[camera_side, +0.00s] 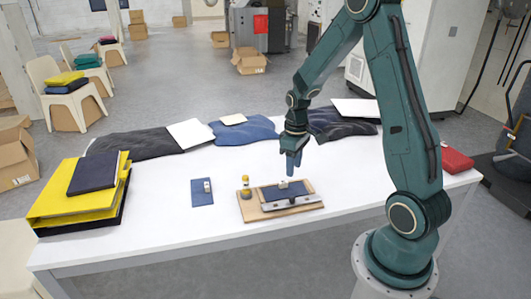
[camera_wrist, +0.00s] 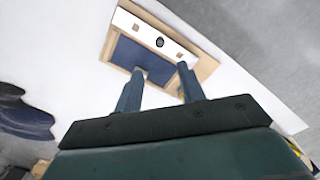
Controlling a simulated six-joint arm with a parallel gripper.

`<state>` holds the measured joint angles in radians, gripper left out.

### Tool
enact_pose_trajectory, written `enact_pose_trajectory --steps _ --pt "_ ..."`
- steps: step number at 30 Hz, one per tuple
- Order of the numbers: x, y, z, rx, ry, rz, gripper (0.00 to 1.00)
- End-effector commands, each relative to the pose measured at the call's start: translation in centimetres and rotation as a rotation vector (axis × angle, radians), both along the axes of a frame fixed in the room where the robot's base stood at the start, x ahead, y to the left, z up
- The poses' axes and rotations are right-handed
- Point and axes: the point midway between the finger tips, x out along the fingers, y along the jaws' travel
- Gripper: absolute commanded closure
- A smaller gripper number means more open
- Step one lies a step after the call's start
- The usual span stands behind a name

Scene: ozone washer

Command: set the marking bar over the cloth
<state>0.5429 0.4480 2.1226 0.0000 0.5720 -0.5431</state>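A wooden board (camera_side: 255,214) lies on the white table with a dark blue cloth (camera_side: 272,193) on it, also seen in the wrist view (camera_wrist: 128,52). A long, pale metal bar (camera_side: 296,202), apparently the marking bar, lies along the board's front side, beside the cloth. In the wrist view the bar (camera_wrist: 178,49) shows a dark round spot near its middle. My gripper (camera_side: 292,166) is above the board, pointing down. In the wrist view its two fingers (camera_wrist: 161,70) are apart with nothing between them, and they hide part of the cloth and board.
A yellow-topped piece (camera_side: 245,182) stands at the board's left. Yellow folders (camera_side: 60,208) are stacked at the table's left. Folded garments (camera_side: 245,131) line the back. Bare table lies between.

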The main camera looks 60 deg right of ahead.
Motion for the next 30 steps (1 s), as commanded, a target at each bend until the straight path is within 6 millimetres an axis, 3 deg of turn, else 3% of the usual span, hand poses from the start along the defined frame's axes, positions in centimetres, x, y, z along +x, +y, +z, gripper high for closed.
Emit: enact_pose_trajectory --steps 21,30 --pt "-0.1 0.1 -9.0 0.002 0.002 -0.001 0.61" --pt "0.0 0.0 -11.6 0.001 0.000 -0.001 0.61"
